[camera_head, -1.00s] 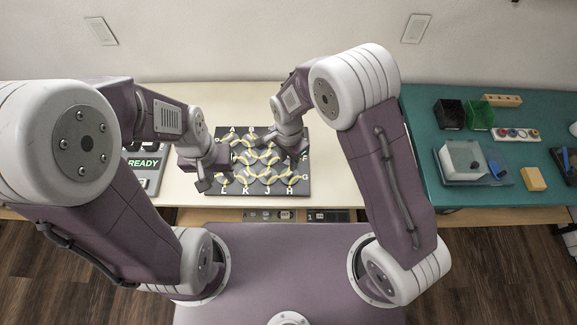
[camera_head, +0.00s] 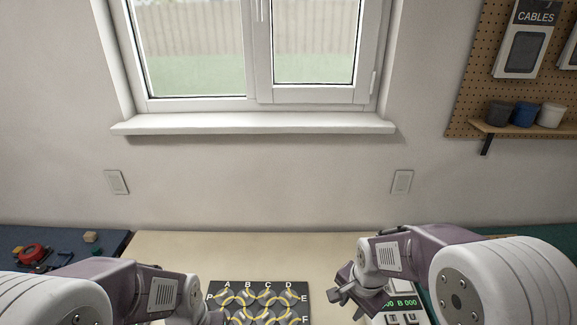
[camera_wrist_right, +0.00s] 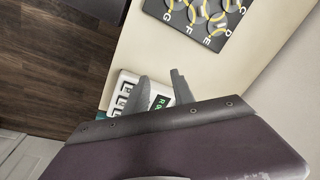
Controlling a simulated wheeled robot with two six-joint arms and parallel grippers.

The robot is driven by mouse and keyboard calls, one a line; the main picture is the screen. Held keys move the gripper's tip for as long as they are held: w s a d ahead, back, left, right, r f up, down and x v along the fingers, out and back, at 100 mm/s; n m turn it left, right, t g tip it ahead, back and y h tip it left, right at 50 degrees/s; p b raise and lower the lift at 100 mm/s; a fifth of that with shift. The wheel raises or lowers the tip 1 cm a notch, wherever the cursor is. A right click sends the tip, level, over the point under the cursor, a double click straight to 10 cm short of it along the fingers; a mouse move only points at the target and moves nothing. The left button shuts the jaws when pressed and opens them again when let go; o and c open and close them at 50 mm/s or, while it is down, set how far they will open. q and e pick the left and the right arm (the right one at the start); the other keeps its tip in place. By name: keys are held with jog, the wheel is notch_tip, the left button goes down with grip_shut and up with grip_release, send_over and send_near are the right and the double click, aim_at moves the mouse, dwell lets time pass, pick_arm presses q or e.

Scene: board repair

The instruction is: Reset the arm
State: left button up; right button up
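The dark board (camera_head: 262,286) with yellow curved tracks and white letters lies on the pale table. It also shows at the top of the right wrist view (camera_wrist_right: 205,20). My right gripper (camera_head: 338,286) is to the right of the board, beside the light meter box (camera_head: 402,317) with a green display. In the right wrist view its two fingers (camera_wrist_right: 160,78) are apart with nothing between them, and the box (camera_wrist_right: 158,103) shows behind them. My left gripper (camera_head: 212,317) is at the bottom edge by the board's left side. Its fingers are mostly cut off.
The pale table (camera_head: 200,250) is clear behind the board. A blue surface (camera_head: 60,236) with a red item (camera_head: 32,252) and a small tan block (camera_head: 90,237) is at left. A window (camera_head: 250,50) and a pegboard shelf (camera_head: 520,125) are on the wall.

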jog(key=s+d+f+n, duration=0.1)
jog(key=s+d+n, duration=0.1)
jog(key=s+n, duration=0.6)
jog(key=shift+s+d+f+n+g, duration=0.25)
jog(key=shift+s+n+g, duration=0.15)
jog(key=shift+n, duration=0.6)
jog(key=shift+w+a, duration=0.1)
jog(key=shift+a, duration=0.05)
